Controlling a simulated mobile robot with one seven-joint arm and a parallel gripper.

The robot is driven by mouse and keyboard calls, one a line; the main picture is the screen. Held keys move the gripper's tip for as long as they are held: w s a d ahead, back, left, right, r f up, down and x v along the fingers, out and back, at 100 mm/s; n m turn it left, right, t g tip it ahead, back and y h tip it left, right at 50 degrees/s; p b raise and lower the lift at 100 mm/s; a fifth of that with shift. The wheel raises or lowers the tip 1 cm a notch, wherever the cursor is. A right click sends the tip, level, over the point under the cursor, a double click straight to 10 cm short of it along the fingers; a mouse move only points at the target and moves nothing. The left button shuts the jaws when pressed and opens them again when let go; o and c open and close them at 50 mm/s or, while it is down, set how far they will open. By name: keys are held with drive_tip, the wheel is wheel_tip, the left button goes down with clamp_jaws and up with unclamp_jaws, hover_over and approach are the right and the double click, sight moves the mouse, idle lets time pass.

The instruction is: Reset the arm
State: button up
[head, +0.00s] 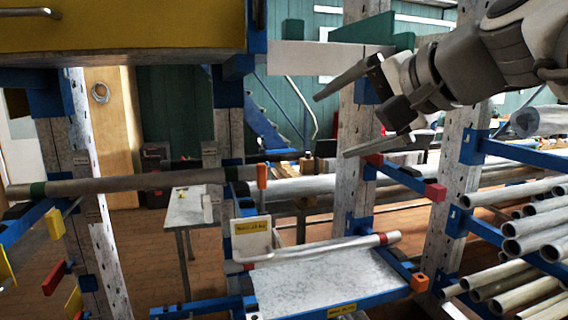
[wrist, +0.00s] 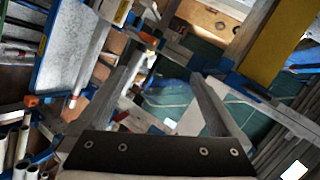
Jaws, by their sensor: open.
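My gripper (head: 330,127) is in the upper right of the head view, raised in front of the rack, its two fingers spread and pointing left. It is open, with nothing between the fingers. In the wrist view the fingers of my gripper (wrist: 165,76) stand apart, with the dark green wall and rack parts behind them. No object touches the fingers in either view.
A long tube (head: 135,182) with coloured bands lies across blue rack arms at left. Another tube (head: 320,251) lies on a grey shelf (head: 325,282) below. Several pipes (head: 530,235) are stacked at right. A yellow drawer (head: 120,30) hangs upper left. Mottled uprights (head: 353,170) stand nearby.

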drive_tip(key=s+d+f+n+g+h, duration=0.1)
drive_tip(key=s+d+f+n+h, duration=0.1)
drive_tip(key=s+f, duration=0.3)
drive_tip(key=s+d+f+n+g+h, duration=0.1)
drive_tip(key=s+f, duration=0.4)
drive_tip(key=f, duration=0.9)
drive_tip(key=s+d+f+n+g+h, duration=0.2)
drive_tip(key=s+f+n+g+h, duration=0.1)
drive_tip(key=f, duration=0.7)
drive_tip(key=shift+s+d+n+h, duration=0.35)
drive_tip(key=shift+s+n+h, duration=0.15)
drive_tip(key=shift+s+n, duration=0.55)
drive_tip(key=shift+a, duration=0.15)
